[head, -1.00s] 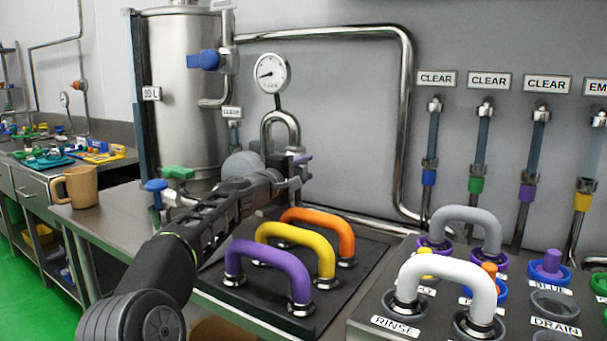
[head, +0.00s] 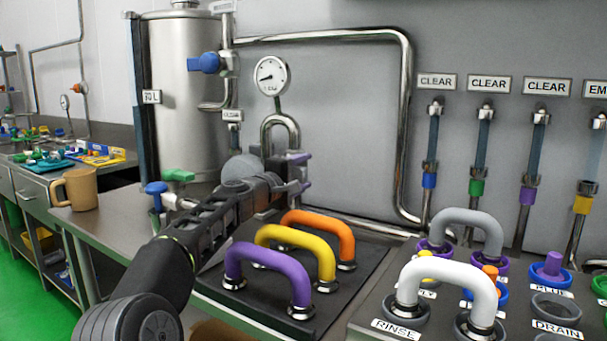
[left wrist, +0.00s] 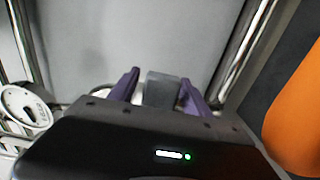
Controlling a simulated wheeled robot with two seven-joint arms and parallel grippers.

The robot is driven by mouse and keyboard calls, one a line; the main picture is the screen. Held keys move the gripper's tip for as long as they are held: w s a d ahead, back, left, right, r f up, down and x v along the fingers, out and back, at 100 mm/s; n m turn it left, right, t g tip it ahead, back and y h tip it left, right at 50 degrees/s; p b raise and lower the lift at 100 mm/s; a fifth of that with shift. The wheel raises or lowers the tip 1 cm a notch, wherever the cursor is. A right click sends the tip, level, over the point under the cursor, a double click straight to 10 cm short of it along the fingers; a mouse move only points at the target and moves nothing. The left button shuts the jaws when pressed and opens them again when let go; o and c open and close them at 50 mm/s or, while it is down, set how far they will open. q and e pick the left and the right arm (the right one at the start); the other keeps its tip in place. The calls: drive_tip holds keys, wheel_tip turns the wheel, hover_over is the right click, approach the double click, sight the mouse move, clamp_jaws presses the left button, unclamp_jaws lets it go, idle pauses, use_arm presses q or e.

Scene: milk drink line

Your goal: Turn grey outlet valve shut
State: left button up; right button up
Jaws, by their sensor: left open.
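My left gripper (head: 300,172) is open, in front of the wall behind the orange handle. Its purple fingers also show in the left wrist view (left wrist: 161,92), pointing away from the camera. A grey block (left wrist: 162,88), which looks like the grey valve's handle, sits between these fingers in that view. I cannot tell whether the fingers touch it. In the head view my wrist and hand cover most of that spot, so the valve's position is unclear there. My right gripper is not in view.
Purple (head: 268,264), yellow (head: 297,248) and orange (head: 320,232) handles stand on a black mat below my left arm. A steel tank (head: 185,95), a gauge (head: 271,76) and bent pipes are behind. A tan mug (head: 78,189) stands at left.

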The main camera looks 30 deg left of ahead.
sight(295, 177)
use_arm(q)
drive_tip(key=s+b, duration=0.2)
drive_tip(key=s, duration=0.5)
drive_tip(key=shift+d+f+b, duration=0.1)
drive_tip(key=shift+b, duration=0.3)
drive_tip(key=shift+s, duration=0.2)
